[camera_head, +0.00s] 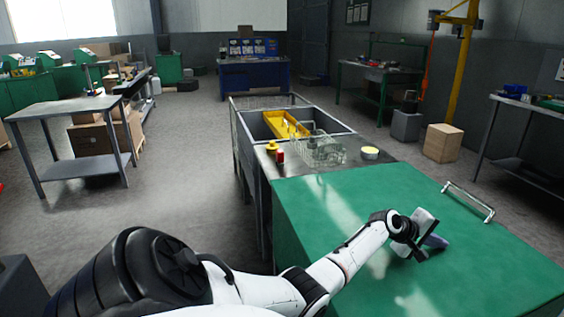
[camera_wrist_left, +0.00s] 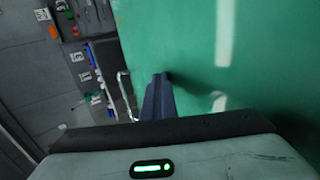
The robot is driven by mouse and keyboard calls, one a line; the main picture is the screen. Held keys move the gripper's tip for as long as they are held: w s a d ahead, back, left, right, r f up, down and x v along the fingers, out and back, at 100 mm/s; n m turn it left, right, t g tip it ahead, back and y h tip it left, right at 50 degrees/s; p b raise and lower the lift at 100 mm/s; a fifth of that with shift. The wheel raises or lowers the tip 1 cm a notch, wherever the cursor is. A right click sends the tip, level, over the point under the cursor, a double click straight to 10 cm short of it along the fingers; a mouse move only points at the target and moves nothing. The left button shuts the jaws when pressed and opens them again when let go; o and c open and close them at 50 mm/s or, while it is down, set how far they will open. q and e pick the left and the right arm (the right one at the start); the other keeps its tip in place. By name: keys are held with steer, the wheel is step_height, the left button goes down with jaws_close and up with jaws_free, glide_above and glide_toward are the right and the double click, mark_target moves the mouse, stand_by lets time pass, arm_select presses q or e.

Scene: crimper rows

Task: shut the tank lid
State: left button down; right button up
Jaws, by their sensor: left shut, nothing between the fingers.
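The tank lid (camera_head: 340,205) is a broad, plain green panel that lies nearly level across the lower right of the head view. It also fills the upper right of the left wrist view (camera_wrist_left: 270,60). A silver bar handle (camera_head: 468,202) is fixed near its right edge; it shows in the left wrist view (camera_wrist_left: 126,95) too. My left gripper (camera_head: 438,242) is shut and empty, low over or on the lid, on the near side of the handle; contact cannot be told. Its fingers show in the left wrist view (camera_wrist_left: 158,98). My right gripper is out of view.
Floor left of the counter is clear.

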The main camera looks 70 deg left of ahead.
arm_select(q)
steer(key=shift+f, duration=0.1)
steer(key=shift+r+p, duration=0.6)
step_height(320, 180, up, 4)
steer(key=p, duration=0.3)
steer(key=shift+r+p, duration=0.1)
steer(key=shift+p, duration=0.2)
step_height(320, 180, up, 9)
steer(key=b, duration=0.1)
steer(key=shift+s, duration=0.1)
